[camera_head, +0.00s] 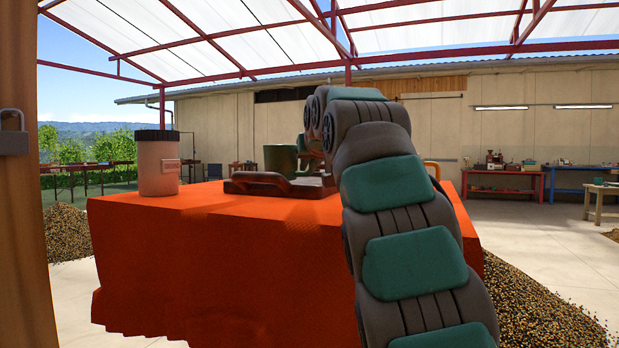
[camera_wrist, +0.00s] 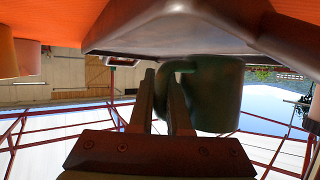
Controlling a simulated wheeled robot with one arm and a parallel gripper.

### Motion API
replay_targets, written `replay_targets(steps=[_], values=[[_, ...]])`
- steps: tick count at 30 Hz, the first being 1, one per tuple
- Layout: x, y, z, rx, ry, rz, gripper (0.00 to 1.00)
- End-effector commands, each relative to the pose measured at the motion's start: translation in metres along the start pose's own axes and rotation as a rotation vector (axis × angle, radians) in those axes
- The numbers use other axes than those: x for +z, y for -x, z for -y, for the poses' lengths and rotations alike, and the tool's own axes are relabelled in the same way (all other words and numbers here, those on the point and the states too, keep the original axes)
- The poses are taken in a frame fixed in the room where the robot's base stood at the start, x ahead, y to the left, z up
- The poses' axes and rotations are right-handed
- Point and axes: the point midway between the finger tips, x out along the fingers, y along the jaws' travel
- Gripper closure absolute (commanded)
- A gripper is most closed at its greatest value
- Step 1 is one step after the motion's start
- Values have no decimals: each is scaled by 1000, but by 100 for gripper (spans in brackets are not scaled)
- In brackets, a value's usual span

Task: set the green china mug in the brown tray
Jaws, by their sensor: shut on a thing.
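The green china mug (camera_head: 280,158) shows above the brown tray (camera_head: 245,186) in the head view, partly hidden by my arm. In the wrist view, which is upside down, the mug (camera_wrist: 216,95) is upright beside my gripper (camera_wrist: 165,80). My gripper is shut on the mug's handle (camera_wrist: 168,72). The tray (camera_wrist: 165,28) lies under the mug in that view, with its near edge across the picture. I cannot tell whether the mug's base touches the tray. My arm hides the tray's right side in the head view.
The tray lies on a table with an orange cloth (camera_head: 250,235). A pale pink canister with a black lid (camera_head: 158,170) stands at the table's left. A wooden post (camera_head: 25,230) is close at left.

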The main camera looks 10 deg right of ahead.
Motion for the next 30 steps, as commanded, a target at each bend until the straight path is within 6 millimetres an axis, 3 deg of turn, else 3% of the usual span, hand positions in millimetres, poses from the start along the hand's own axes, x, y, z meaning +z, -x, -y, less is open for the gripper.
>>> replay_targets(steps=[1, 3, 16, 17, 24, 30], values=[[12, -4, -1, 1, 0, -2, 100], [17, -6, -1, 1, 0, -2, 100], [19, -7, 0, 0, -1, -2, 100], [18, -7, 0, 0, 0, -2, 81], [18, -7, 0, 0, 0, -1, 55], [18, -7, 0, 0, 0, 0, 55]])
